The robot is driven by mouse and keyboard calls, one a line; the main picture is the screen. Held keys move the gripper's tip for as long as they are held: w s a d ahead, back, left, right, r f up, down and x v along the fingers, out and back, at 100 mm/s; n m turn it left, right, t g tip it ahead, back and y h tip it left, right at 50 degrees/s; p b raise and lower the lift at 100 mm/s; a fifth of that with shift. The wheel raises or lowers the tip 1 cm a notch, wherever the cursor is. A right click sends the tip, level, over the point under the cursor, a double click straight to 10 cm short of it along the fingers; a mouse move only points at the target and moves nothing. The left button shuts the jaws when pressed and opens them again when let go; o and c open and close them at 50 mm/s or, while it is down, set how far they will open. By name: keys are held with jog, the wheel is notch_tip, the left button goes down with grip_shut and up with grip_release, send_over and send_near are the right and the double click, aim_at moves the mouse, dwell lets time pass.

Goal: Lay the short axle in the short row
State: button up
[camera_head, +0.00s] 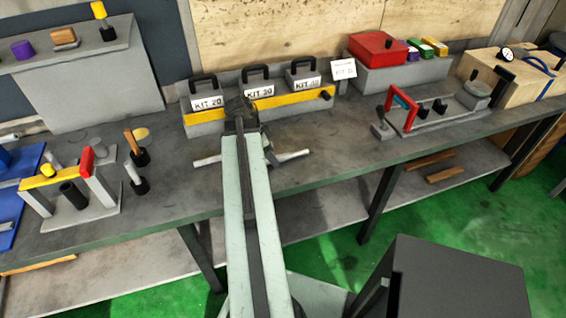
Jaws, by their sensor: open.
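A pale metal rod end (207,160) lies on the bench left of my arm, and another pale rod end (293,155) shows to its right. My arm hides what is between, so I cannot tell whether this is one axle or two, nor which is the short one. My gripper (241,108) is open, in front of the grey kit rack, above or beyond the rod ends. Its fingertips are dark and small, and nothing is clearly seen between them. I cannot make out a short row.
The grey rack with a yellow strip (290,101) holds kit boxes at the back. A fixture with a yellow bar and red post (85,165) stands left. A red-handled fixture (405,107) and a red box (378,48) stand right. Bare bench (345,150) lies right of the rods.

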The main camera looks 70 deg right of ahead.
jog(key=shift+b+x, duration=0.3)
jog(key=shift+x, duration=0.65)
jog(key=shift+r, duration=0.2)
grip_shut()
dwell(0.4)
